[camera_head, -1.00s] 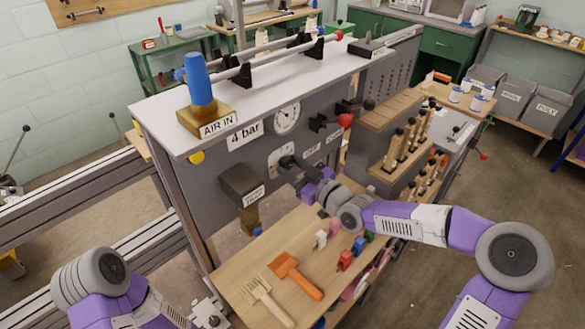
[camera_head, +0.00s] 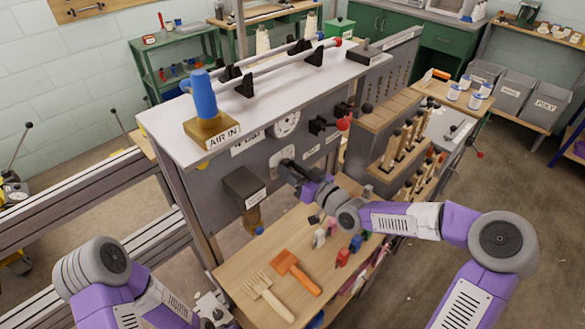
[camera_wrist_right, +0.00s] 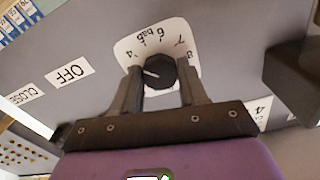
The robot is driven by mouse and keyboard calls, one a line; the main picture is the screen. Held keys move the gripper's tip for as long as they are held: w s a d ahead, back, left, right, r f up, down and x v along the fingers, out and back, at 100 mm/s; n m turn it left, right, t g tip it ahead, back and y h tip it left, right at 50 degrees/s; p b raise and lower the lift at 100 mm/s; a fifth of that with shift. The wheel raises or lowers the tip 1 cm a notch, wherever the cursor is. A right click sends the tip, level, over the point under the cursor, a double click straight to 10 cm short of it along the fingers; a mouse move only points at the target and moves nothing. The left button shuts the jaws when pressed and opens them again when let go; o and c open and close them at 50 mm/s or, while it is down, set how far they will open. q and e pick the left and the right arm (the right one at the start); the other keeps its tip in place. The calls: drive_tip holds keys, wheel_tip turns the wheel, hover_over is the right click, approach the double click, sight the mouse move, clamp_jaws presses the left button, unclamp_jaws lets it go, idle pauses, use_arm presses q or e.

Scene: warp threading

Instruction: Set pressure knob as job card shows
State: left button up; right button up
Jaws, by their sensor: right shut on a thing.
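The dark round pressure knob (camera_wrist_right: 159,72) sits on a white dial plate (camera_wrist_right: 178,34) numbered 4 to 8 where readable, on the grey panel. In the right wrist view my right gripper (camera_wrist_right: 158,84) is shut on the knob, one finger on each side. The knob's white mark points left and slightly up in that view, close to the 4. In the head view my right gripper (camera_head: 288,170) is at the panel and hides the knob. The job card (camera_head: 247,143) hangs under the bench top; its text is hard to read now.
A pressure gauge (camera_head: 286,124) and a red-ended lever (camera_head: 343,124) are above and right of my right gripper. A dark box (camera_head: 245,187) juts from the panel to its left. Combs, an orange tool (camera_head: 294,272) and small coloured pieces lie on the wooden shelf (camera_head: 247,302) below.

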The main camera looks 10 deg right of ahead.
drive_tip(key=o, duration=1.1)
drive_tip(key=shift+c, duration=0.2)
drive_tip(key=p+v, duration=0.2)
drive_tip(key=v, duration=0.5)
drive_tip(key=shift+s+d, duration=0.15)
drive_tip(key=shift+s, duration=0.1)
